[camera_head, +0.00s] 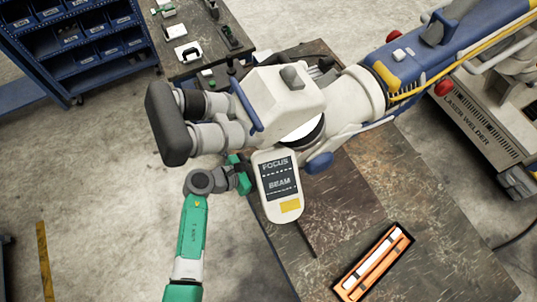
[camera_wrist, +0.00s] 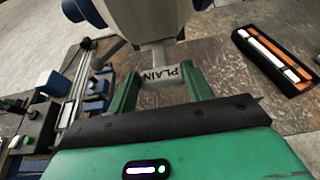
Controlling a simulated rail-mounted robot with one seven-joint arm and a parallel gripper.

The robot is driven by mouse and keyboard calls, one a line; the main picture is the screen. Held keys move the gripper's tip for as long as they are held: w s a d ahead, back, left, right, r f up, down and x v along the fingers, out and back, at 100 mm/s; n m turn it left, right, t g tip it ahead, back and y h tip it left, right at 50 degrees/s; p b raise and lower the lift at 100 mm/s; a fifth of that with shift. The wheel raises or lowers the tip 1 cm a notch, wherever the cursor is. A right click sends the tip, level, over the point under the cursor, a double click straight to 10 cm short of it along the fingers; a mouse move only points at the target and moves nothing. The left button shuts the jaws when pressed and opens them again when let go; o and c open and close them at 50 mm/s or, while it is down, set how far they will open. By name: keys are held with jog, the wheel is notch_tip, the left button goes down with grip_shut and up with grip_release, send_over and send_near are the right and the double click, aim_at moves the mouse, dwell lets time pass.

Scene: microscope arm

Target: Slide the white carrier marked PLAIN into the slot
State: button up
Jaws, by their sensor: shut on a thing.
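The white carrier marked PLAIN (camera_wrist: 162,77) is between the green fingers of my gripper (camera_wrist: 160,84) in the wrist view, its lettering facing the camera and appearing tilted. My gripper is shut on it. In the head view my gripper (camera_head: 241,170) is beside the microscope head (camera_head: 283,103), left of the FOCUS/BEAM panel (camera_head: 278,185); the carrier is hidden there. In the wrist view the carrier is close below the pale microscope body (camera_wrist: 140,18). The slot is not clearly visible, and I cannot tell whether the carrier touches or enters it.
The dark bench (camera_head: 400,205) holds an open orange-lined case (camera_head: 372,262) with a white pen-like tool. White pieces (camera_head: 187,51) and small fixtures lie at the bench's far end. A blue bin rack (camera_head: 75,45) stands upper left. A laser welder (camera_head: 475,115) stands right.

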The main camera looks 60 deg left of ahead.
jog(key=shift+s+p, duration=0.95)
jog(key=shift+s, duration=1.45)
jog(key=shift+r+p, duration=0.1)
jog(key=shift+p, duration=0.2)
jog(key=shift+w, duration=3.45)
jog(key=o, duration=1.1)
jog(key=shift+c, duration=0.2)
jog(key=v, duration=0.7)
jog(key=shift+s+b, duration=0.4)
jog(key=shift+c, duration=0.3)
